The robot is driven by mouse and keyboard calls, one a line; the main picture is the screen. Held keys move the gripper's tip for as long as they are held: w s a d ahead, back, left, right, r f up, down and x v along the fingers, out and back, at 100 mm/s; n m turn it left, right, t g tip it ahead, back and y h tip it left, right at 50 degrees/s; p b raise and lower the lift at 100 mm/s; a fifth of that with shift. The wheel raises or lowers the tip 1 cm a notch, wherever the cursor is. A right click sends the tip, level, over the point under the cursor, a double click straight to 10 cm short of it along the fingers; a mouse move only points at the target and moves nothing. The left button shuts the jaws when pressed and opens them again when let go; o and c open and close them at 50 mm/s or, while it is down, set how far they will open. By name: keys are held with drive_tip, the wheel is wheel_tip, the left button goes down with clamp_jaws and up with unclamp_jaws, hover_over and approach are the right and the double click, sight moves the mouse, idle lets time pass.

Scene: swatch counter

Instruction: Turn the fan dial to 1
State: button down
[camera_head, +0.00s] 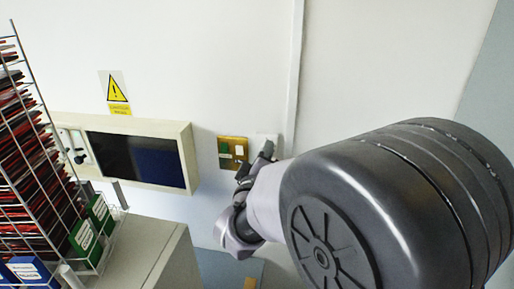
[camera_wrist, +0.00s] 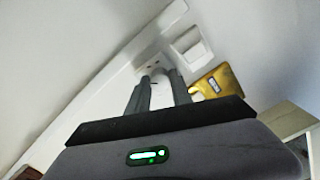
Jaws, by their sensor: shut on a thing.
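The fan dial (camera_wrist: 160,74) is a small pale knob on a white wall plate, seen in the wrist view between my fingertips. My gripper (camera_wrist: 160,82) is shut on it, one grey finger on each side. The fingers hide part of the dial, and I cannot read its numbers or its setting. In the head view my gripper (camera_head: 256,160) is at the wall, in front of the white plate (camera_head: 263,139); the dial itself is hidden there.
A brass switch plate (camera_head: 222,141) is just left of the gripper. A white rocker switch (camera_wrist: 190,44) is close to the dial. A cream-framed dark panel (camera_head: 137,160), a warning sign (camera_head: 117,90) and a wire rack (camera_head: 36,92) stand further left. A vertical conduit (camera_head: 294,75) runs up the wall.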

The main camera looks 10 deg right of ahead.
idle(0.5)
drive_tip(key=c, duration=1.1)
unclamp_jaws()
drive_tip(key=shift+c, duration=0.2)
drive_tip(key=b+v, duration=0.5)
drive_tip(key=v, duration=1.2)
drive_tip(key=shift+s, duration=0.2)
